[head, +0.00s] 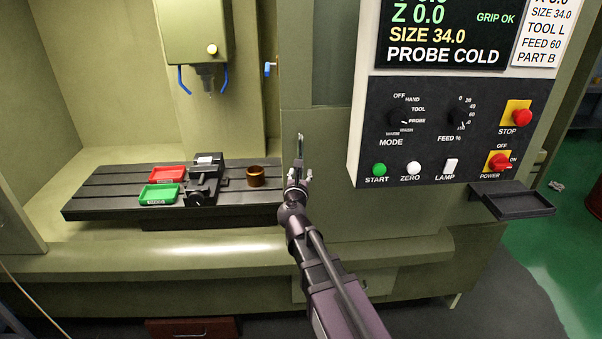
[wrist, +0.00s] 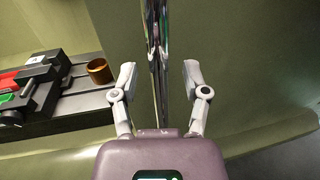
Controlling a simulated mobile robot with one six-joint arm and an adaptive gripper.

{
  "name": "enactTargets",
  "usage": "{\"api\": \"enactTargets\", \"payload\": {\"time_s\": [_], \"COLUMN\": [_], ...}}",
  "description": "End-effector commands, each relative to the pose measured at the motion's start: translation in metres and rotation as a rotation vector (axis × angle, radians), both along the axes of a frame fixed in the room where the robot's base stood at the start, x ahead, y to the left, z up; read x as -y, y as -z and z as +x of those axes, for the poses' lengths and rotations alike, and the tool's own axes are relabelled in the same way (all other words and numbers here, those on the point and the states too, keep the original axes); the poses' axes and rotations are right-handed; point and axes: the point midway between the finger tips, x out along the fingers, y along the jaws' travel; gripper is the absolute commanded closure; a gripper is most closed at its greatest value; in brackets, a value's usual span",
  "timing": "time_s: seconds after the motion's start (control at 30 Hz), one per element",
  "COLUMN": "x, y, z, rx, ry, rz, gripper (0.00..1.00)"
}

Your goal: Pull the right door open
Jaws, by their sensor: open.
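The right door (head: 325,150) is the olive panel at the right of the machine's opening; it also fills the right of the wrist view (wrist: 245,60). A shiny upright bar handle (head: 301,145) stands near its left edge. In the wrist view the handle (wrist: 157,40) runs down between my fingers. My gripper (head: 299,174) is in front of the handle's lower part and hides some of it. In the wrist view my gripper (wrist: 160,75) is open, one finger on each side of the bar, with gaps showing on both sides.
A control panel (head: 440,125) juts out at the right, with a small dark tray (head: 512,203) below it. Inside the opening, the slotted table (head: 105,190) holds a red tray (head: 167,174), a green tray (head: 160,194), a vise (head: 203,180) and a brown ring (head: 255,177).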

Motion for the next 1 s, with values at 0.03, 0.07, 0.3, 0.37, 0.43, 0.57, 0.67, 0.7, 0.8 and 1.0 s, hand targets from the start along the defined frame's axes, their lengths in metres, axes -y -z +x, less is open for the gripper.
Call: {"api": "enactTargets", "payload": {"time_s": [0.03, 0.07, 0.3, 0.37, 0.43, 0.57, 0.67, 0.7, 0.8, 1.0], "x": [0.0, -0.001, -0.005, -0.006, -0.007, -0.01, -0.01, -0.01, -0.01, -0.01], "y": [0.0, 0.0, 0.0, 0.0, 0.0, 0.0, 0.0, 0.0, 0.0, 0.0], "z": [-0.007, -0.011, -0.042, -0.048, -0.055, -0.063, -0.065, -0.065, -0.064, -0.064], "rx": [0.0, 0.0, 0.0, 0.0, 0.0, 0.0, 0.0, 0.0, 0.0, -0.001], "ry": [-0.001, -0.001, -0.001, -0.001, -0.001, -0.002, -0.001, -0.001, -0.001, 0.0], "rz": [0.0, 0.0, 0.0, 0.0, 0.0, 0.0, 0.0, 0.0, 0.0, 0.002], "gripper": [0.41, 0.41, 0.41, 0.41, 0.41, 0.41, 0.41, 0.41, 0.41, 0.41]}}
